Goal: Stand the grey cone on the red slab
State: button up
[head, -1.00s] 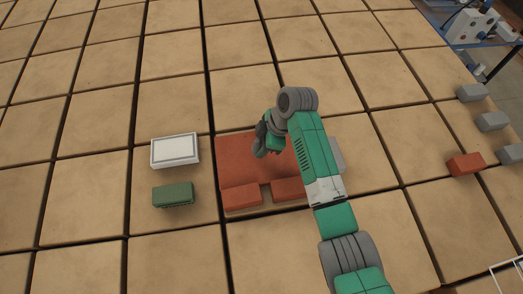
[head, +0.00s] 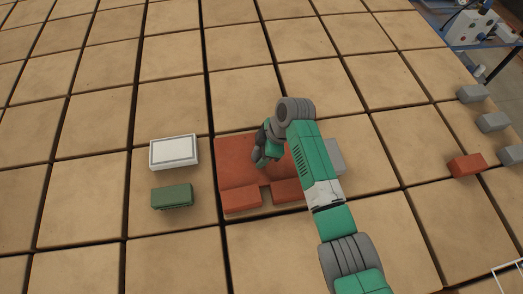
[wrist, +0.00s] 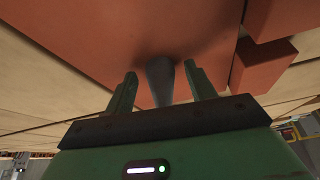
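The red slab (head: 236,172) lies flat on the tiled floor in the middle of the head view, and it fills the top of the wrist view (wrist: 100,28). The grey cone (wrist: 160,80) shows between my fingers in the wrist view, its wider end against the slab with a dark shadow around it. My gripper (wrist: 161,82) is open, with a gap visible between each finger and the cone. In the head view my arm covers part of the slab, and I cannot make out the cone there.
Red bricks (head: 241,198) lie along the slab's front edge. A grey block (head: 335,157) is at its right, behind my arm. A white block (head: 174,151) and a green brick (head: 172,196) lie to the left. Another red brick (head: 466,165) and several grey ones lie far right.

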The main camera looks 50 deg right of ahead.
jog(key=p+v, duration=0.2)
jog(key=v, duration=1)
jog(key=shift+w+r, duration=0.1)
jog(key=shift+r, duration=0.05)
jog(key=w+a+r+m+t+h, duration=0.25)
jog(key=w+a+r+t, duration=0.35)
jog(key=w+a+r, duration=0.7)
jog(key=w+a+r+m+t+h, duration=0.1)
jog(key=a+r+t, duration=0.2)
jog(key=a+r, duration=0.35)
jog(key=a+r+m+t, duration=0.1)
jog(key=a+r+t, duration=0.25)
jog(key=r, duration=0.65)
jog(key=s+a+r+m+t, duration=0.2)
jog(key=s+a+r+t, duration=0.2)
jog(key=s+a+r, duration=0.2)
jog(key=s+a+r+m+t, duration=0.2)
jog(key=s+a+r+t, duration=0.3)
jog(key=s+r, duration=0.6)
notch_tip(320, 180, up, 4)
jog(key=shift+a+f, duration=0.2)
jog(key=shift+a, duration=0.6)
